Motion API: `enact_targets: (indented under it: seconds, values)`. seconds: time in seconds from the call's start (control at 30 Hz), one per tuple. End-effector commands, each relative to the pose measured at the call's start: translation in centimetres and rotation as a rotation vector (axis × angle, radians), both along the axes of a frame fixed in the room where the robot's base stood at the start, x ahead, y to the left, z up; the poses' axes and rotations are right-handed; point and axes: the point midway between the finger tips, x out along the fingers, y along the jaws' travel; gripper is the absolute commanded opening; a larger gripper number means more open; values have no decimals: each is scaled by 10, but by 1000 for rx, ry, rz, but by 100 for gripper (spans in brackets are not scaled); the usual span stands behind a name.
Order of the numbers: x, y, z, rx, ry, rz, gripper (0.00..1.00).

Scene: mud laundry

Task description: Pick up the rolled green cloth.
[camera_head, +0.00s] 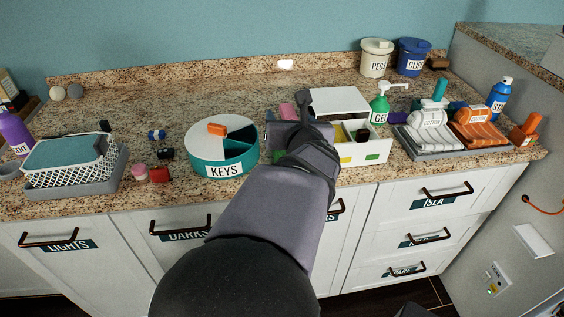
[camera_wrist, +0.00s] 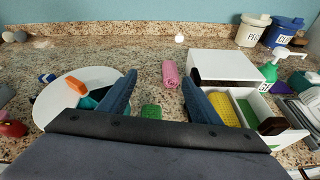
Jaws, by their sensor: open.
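The rolled green cloth (camera_wrist: 151,111) lies on the speckled counter in the wrist view, low in the gap between my fingers. Its near end is hidden behind my gripper's body. A sliver of green (camera_head: 279,156) beside my wrist in the head view looks like the same cloth; my arm covers most of that spot. My gripper (camera_wrist: 158,76) is open and empty, with one blue-grey finger on each side of the cloth in the picture. I cannot tell how high the fingers are above the counter.
A rolled pink cloth (camera_wrist: 170,73) lies farther back. The round KEYS tray (camera_head: 223,166) is to the left. A white lidded box (camera_head: 362,152) with compartments stands close on the right, near the right finger. A green pump bottle (camera_head: 379,108) stands beyond it.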

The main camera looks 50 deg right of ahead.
Motion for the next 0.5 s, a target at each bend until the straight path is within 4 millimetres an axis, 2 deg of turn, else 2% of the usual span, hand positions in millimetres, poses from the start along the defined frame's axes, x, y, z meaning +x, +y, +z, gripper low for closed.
enact_targets:
  seconds: [0.03,0.2,0.3,0.5]
  values:
    - [0,5,-25,-3,25,13,58]
    - [-3,20,-70,-22,98,50,58]
    - [-4,25,-83,-30,123,64,58]
    - [-4,27,-87,-35,137,71,58]
